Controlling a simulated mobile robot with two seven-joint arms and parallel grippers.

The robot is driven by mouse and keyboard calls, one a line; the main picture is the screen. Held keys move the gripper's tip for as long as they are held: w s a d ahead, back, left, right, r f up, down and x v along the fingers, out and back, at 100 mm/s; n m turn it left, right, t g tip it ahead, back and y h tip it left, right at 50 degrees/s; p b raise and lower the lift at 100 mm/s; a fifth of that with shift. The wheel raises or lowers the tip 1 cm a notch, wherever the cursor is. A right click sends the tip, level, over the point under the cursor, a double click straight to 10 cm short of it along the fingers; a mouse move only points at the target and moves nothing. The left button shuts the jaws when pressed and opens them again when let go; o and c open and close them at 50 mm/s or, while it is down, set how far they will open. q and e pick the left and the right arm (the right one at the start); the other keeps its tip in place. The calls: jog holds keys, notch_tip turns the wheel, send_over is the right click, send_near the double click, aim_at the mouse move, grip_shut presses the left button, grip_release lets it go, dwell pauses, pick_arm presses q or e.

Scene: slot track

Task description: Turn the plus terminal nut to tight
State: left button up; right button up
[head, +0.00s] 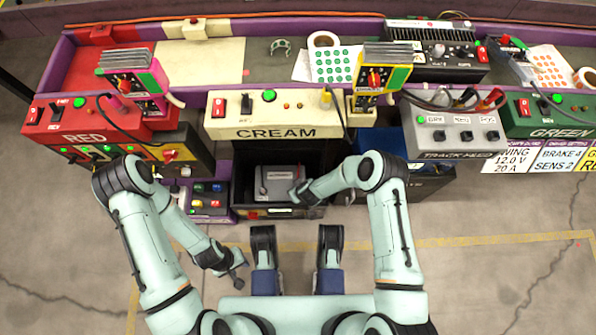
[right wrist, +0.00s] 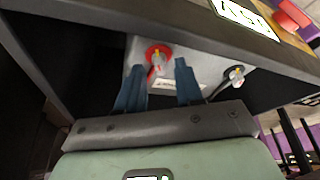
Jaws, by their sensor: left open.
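A grey power box (head: 272,186) sits in the dark open bay below the cream station. The right wrist view shows its face with a red terminal (right wrist: 158,54), which has a pale yellow-marked nut on top, and a black terminal (right wrist: 236,74) to the right. My right gripper (right wrist: 159,67) has its two blue fingers apart, with the red terminal between and just beyond the fingertips. I cannot tell whether they touch it. In the head view my right gripper (head: 297,196) is at the box's right side. My left gripper (head: 240,268) is open and empty above the floor.
The cream station (head: 270,115) overhangs the bay. A small purple switch box (head: 210,200) stands left of the bay, and the grey track feed panel (head: 458,130) is to the right. The floor in front is clear.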

jog(key=shift+f, duration=0.15)
grip_shut()
